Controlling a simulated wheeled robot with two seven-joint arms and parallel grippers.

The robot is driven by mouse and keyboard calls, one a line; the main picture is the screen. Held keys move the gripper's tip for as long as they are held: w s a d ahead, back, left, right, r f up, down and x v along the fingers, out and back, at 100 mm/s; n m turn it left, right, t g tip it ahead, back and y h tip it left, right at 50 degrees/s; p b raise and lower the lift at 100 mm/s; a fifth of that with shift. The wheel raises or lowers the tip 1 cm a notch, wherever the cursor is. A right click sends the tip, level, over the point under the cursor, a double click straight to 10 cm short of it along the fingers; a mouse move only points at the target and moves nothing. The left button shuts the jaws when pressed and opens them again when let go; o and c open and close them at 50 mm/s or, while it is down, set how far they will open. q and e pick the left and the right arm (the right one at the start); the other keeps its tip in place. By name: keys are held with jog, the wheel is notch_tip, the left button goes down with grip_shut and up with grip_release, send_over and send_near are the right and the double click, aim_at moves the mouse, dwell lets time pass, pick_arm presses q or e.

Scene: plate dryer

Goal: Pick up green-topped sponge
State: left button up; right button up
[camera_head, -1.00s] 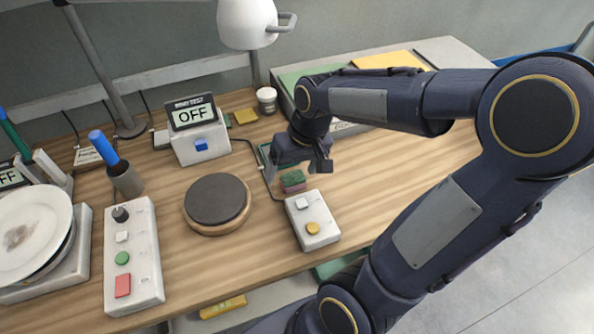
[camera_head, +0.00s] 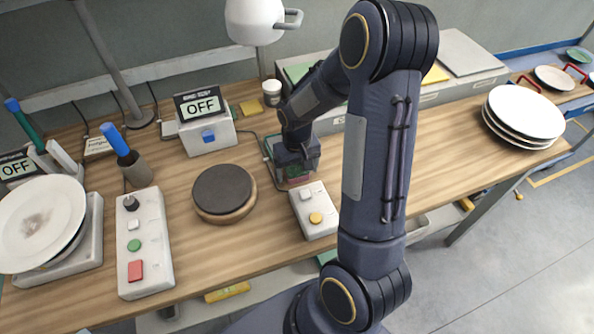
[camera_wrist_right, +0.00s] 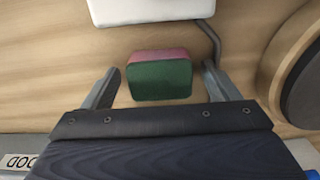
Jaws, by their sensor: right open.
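The sponge (camera_wrist_right: 160,78) has a green top and a pink lower layer. In the right wrist view it lies on the wooden table between the two fingers of my right gripper (camera_wrist_right: 163,88), with a gap on each side. The gripper is open. In the head view my right gripper (camera_head: 297,172) is over the sponge and hides most of it; a little green and pink shows below the gripper. My left gripper does not show.
A white control box (camera_head: 314,209) with a yellow button stands just in front of the sponge. A round dark plate on a wooden base (camera_head: 223,191) is to the left. Stacked plates (camera_head: 525,112) stand far right. A cable runs beside the sponge.

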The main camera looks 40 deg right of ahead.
jog(key=shift+f, duration=0.1)
jog(key=shift+c, duration=0.4)
jog(key=c, duration=1)
jog(key=shift+r, duration=0.65)
jog(key=s+a+r, duration=0.2)
jog(key=a+r, duration=0.2)
jog(key=s+a+r+b, duration=0.1)
jog(key=s+a+r, duration=0.2)
jog(key=a+r, duration=0.1)
jog(key=s+a+r+b, duration=0.1)
jog(key=s+a+r, duration=0.1)
jog(key=a+r, duration=0.1)
jog(key=shift+s+a+r, duration=0.4)
jog(key=o, duration=0.4)
jog(key=c, duration=0.3)
